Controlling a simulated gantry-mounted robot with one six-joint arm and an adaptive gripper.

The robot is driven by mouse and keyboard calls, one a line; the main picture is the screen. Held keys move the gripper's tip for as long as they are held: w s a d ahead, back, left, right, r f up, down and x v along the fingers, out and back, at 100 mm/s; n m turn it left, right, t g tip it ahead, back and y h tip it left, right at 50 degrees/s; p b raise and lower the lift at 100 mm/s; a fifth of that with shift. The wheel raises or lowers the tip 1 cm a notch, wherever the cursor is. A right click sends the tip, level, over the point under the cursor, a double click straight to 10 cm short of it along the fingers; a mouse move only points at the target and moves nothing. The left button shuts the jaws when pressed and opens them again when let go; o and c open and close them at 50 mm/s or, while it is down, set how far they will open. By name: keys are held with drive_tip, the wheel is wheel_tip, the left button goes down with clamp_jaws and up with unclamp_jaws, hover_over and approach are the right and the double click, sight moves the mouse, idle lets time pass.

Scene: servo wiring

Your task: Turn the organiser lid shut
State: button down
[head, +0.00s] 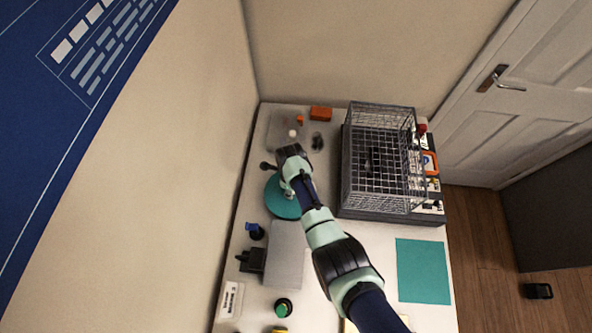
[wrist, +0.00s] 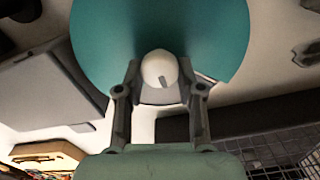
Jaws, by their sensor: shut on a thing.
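The organiser lid is a teal disc (head: 279,203) on the table, left of the wire basket, partly hidden by my arm in the head view. In the wrist view the teal disc (wrist: 105,35) fills the upper middle, with a pale round knob (wrist: 158,67) at its centre. My gripper (wrist: 160,76) is shut on the knob, one finger on each side. A straight lid edge shows right of the knob, with a pale surface below it. My gripper hides much of the near side, so I cannot tell how wide any opening is. In the head view my wrist hides the fingertips.
A wire basket (head: 385,190) stands to the right. A grey plate (head: 286,260), a black device (head: 251,260) and a blue-topped item (head: 254,231) lie below the disc. A teal mat (head: 422,270) lies bare at the right.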

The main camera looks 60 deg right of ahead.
drive_tip(key=shift+m, duration=0.4)
drive_tip(key=c, duration=0.7)
unclamp_jaws()
wheel_tip(320, 180, up, 12)
drive_tip(key=shift+r, duration=0.1)
